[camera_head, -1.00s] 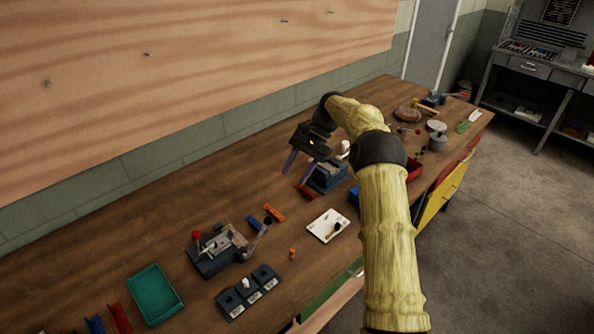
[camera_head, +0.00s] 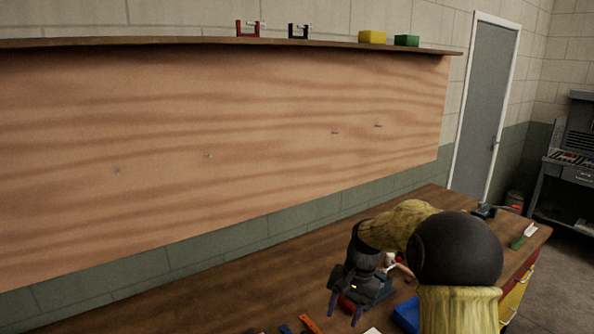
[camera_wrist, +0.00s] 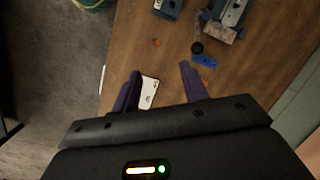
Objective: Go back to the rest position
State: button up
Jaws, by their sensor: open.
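My gripper (camera_head: 344,303) hangs above the wooden workbench (camera_head: 224,302) in the head view, with its two purple fingers pointing down. A white card or plate (camera_wrist: 149,93) lies on the bench beside the left finger. My arm hides part of the bench's right half in the head view.
A blue block (camera_wrist: 205,62) and a clamp-like fixture (camera_wrist: 228,18) are on the bench. A blue bin (camera_head: 407,315) stands near my arm. A wooden wall panel (camera_head: 230,130) rises behind, under a shelf (camera_head: 200,41). Grey floor (camera_wrist: 50,75) lies beyond the bench edge.

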jog(key=s+d+n+t+h, duration=0.1)
jog(key=s+d+n, duration=0.1)
jog(key=s, duration=0.8)
jog(key=s+d+f+n+t+h, duration=0.1)
jog(key=s+d+n+t, duration=0.1)
jog(key=s, duration=0.8)
jog(key=shift+t+h, duration=0.3)
jog(key=shift+w+d+f, duration=0.1)
jog(key=shift+s, duration=0.2)
jog(key=shift+w, duration=0.15)
dwell(0.5)
